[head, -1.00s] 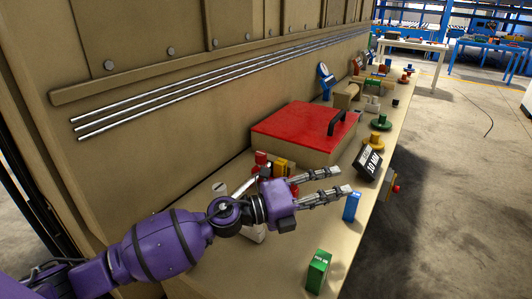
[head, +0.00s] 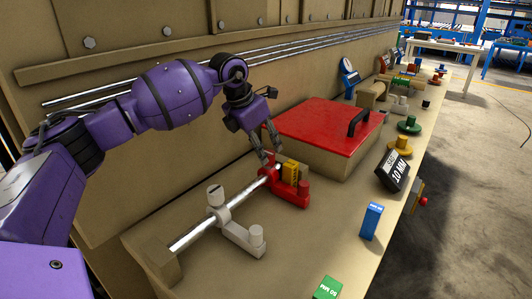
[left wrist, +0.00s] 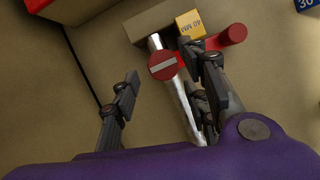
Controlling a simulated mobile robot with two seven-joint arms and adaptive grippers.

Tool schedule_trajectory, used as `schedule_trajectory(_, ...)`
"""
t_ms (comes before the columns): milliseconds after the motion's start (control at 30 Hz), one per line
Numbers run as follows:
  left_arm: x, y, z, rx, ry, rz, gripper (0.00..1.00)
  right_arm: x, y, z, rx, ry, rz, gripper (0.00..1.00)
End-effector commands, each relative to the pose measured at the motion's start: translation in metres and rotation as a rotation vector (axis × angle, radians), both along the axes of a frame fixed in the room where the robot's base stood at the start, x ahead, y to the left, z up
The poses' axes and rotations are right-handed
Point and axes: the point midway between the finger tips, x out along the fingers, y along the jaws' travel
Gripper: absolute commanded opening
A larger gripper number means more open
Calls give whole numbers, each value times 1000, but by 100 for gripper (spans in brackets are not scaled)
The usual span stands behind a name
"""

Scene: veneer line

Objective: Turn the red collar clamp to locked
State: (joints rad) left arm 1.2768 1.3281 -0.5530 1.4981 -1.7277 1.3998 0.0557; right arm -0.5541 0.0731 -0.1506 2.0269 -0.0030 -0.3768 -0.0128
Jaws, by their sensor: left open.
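The red collar clamp (head: 298,196) sits around the far part of a silver rod (head: 225,213). In the left wrist view its round red knob (left wrist: 162,66) has a pale slot running across the rod. Its arm ends in a red post (left wrist: 234,34). My left gripper (head: 270,152) is open, pointing down over the clamp. In the left wrist view its fingers (left wrist: 160,70) stand on either side of the knob, with the right finger hiding part of the clamp arm. I see no contact. My right gripper is not in view.
A yellow 40 MM block (head: 292,171) stands beside the red clamp. A white collar clamp (head: 238,232) is nearer on the rod. A red-lidded box (head: 325,130) stands behind. Blue (head: 371,221) and green (head: 327,289) blocks stand along the right edge.

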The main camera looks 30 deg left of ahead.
Motion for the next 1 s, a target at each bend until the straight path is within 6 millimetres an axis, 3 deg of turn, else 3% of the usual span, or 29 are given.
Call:
schedule_trajectory(233, 10, -4, -25, -2, 0, 1, 42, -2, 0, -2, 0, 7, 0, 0)
schedule_trajectory(567, 11, -5, -29, -2, -1, -1, 40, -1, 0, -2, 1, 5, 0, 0)
schedule_trajectory(867, 12, -4, -28, -1, -3, 1, 1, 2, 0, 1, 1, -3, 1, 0)
schedule_trajectory(1000, 12, -3, -28, 0, -3, -3, 1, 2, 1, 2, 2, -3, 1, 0)
